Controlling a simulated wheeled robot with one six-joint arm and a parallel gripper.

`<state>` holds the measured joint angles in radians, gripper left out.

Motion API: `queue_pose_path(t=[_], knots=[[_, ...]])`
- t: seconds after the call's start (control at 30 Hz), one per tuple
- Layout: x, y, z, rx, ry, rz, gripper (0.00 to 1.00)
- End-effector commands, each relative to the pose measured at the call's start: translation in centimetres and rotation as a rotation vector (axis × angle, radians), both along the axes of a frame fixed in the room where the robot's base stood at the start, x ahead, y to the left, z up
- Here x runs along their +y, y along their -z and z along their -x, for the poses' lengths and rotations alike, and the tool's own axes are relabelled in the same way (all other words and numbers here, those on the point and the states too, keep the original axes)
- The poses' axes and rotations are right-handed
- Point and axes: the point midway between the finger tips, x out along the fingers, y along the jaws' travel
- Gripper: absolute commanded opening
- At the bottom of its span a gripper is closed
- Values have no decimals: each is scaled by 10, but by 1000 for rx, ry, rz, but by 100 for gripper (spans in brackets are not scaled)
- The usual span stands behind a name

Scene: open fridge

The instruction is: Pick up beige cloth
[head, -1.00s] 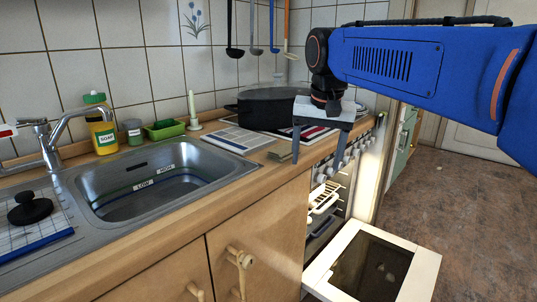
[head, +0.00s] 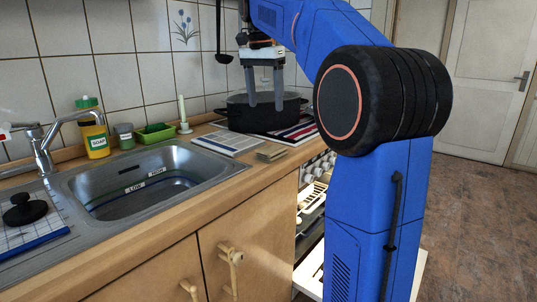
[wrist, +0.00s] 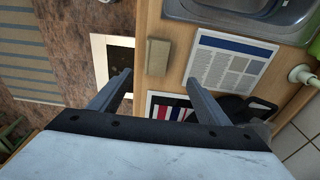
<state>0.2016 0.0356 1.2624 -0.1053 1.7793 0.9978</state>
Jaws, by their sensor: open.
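The beige cloth (head: 271,154) is a small folded block on the wooden counter, right of the sink near the counter's front edge. It also shows in the wrist view (wrist: 158,56), just beyond the fingertips. My gripper (head: 265,106) is open and empty, pointing down. It is raised above the counter, in front of the black pot in the head view, and apart from the cloth. In the wrist view, its two fingers (wrist: 160,78) are spread wide with the cloth between their lines.
A printed sheet (head: 228,142) lies left of the cloth. A black pot (head: 237,118) stands behind it, beside a striped red, white and blue item (head: 300,132). The sink (head: 150,183) is at left. Below, an open oven door (wrist: 102,52) juts out over the floor.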

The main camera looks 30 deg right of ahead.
Motion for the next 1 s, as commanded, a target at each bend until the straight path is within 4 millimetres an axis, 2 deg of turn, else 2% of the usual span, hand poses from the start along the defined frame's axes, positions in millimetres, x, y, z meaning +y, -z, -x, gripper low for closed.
queue_pose_path(t=[0.5,0.87,1.0], knots=[[-10,89,-2,2,-1,0,70],[-15,115,-1,0,-1,0,70],[-19,134,3,1,-1,-1,70]])
